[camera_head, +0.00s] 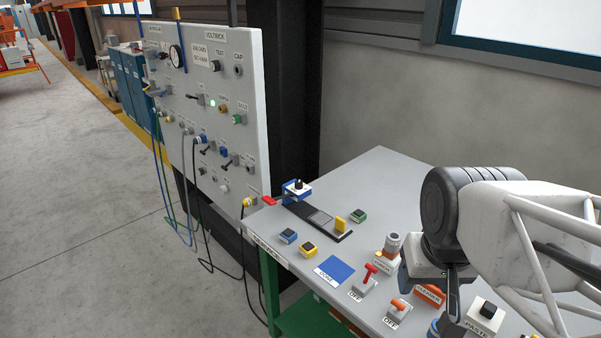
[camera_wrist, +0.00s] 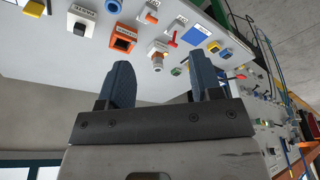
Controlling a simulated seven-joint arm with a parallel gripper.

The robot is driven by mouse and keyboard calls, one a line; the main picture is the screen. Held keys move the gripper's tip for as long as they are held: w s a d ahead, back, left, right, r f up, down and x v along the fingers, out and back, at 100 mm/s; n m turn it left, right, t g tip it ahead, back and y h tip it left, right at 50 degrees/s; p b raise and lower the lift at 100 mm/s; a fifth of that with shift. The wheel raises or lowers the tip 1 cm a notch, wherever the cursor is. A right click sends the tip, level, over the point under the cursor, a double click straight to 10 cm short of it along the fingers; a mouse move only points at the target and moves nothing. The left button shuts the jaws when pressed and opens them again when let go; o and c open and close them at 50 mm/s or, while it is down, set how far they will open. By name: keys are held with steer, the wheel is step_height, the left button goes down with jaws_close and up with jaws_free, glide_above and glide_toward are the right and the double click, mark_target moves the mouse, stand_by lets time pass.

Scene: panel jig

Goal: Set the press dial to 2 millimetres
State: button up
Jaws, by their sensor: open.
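No dial with a readable millimetre scale shows. A blue and white device with a black knob (camera_head: 297,186) stands at the far left end of a dark rail (camera_head: 322,222) on the grey table; I cannot tell whether it is the press dial. A grey-white cylinder on an orange and white base (camera_head: 390,246) stands nearer me; it also shows in the wrist view (camera_wrist: 157,55), beyond my fingers. My gripper (camera_head: 447,285) is above the table's right part. In the wrist view its two dark blue fingers (camera_wrist: 163,80) are apart with nothing between them.
A blue pad (camera_head: 334,270) and small coloured blocks (camera_head: 288,236) lie left. An upright panel (camera_head: 215,50) with cables stands beyond. The table's back is clear.

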steer(key=w+a+r+m, duration=0.1)
steer(key=w+r, duration=0.1)
steer(key=w, duration=0.6)
steer(key=w+a+r, duration=0.2)
steer(key=w, duration=0.6)
steer(key=m+g, duration=0.2)
steer(key=g, duration=0.1)
glide_above(299, 182)
steer(key=f, duration=1.7)
steer(key=shift+s+d+f, duration=0.15)
steer(key=shift+s+f, duration=0.05)
steer(key=shift+s, duration=0.1)
steer(key=shift+w+a+f+m, duration=0.25)
steer(key=shift+w+f+m, duration=0.05)
steer(key=shift+w+f, duration=0.05)
steer(key=shift+f, duration=3.9)
